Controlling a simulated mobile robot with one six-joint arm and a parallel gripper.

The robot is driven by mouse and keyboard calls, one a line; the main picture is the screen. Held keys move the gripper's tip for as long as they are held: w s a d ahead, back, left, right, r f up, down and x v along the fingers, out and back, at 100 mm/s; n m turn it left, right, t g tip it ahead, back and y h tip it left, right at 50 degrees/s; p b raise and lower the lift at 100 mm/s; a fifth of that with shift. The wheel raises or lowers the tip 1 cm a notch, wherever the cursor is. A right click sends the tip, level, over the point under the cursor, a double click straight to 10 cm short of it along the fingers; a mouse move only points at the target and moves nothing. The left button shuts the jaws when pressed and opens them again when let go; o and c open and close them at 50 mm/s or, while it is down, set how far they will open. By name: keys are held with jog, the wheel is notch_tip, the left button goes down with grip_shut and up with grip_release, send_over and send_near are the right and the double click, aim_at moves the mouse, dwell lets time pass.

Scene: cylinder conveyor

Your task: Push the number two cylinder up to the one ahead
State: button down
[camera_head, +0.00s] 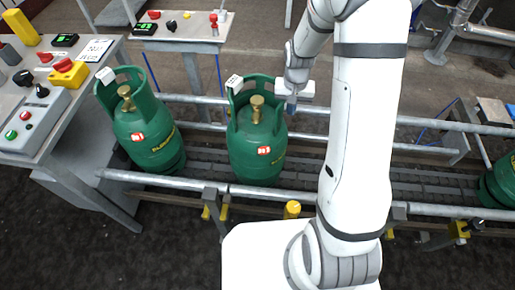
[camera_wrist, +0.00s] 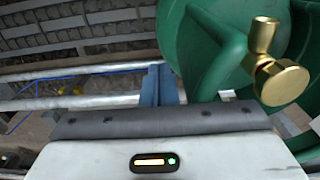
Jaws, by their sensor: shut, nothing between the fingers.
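Green gas cylinders stand upright on the conveyor in the head view: one at the left (camera_head: 150,143), a second in the middle (camera_head: 255,158), and one cut off at the right edge (camera_head: 497,184). A clear gap separates the left and middle ones. My gripper (camera_head: 291,104) is shut and empty, just right of the middle cylinder's collar. In the wrist view, its blue-grey fingers (camera_wrist: 161,84) are together, beside the green collar (camera_wrist: 205,50) and brass valve (camera_wrist: 275,70). I cannot tell whether they touch the collar.
Metal rails (camera_head: 430,211) run along both sides of the conveyor (camera_head: 420,188). A control desk (camera_head: 40,130) with buttons stands at the left, and a smaller panel (camera_head: 180,30) behind. The belt between the middle and right cylinders is free of cylinders.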

jog(key=w+a, duration=0.1)
jog(key=a, duration=0.9)
jog(key=w+a+f, duration=0.1)
jog(key=w+a, duration=0.1)
jog(key=a, duration=0.9)
jog(key=shift+w+a, duration=0.2)
jog(key=shift+w, duration=0.05)
dwell(1.5)
jog(key=shift+d+f, duration=0.1)
jog(key=shift+f, duration=0.05)
jog(key=shift+s+d, duration=0.1)
jog(key=shift+d, duration=0.4)
notch_tip(320, 180, up, 12)
jog(key=p, duration=0.7)
jog(key=shift+w+a+f, duration=0.15)
jog(key=shift+w+f, duration=0.1)
jog(key=shift+w, duration=0.1)
jog(key=shift+r, duration=0.1)
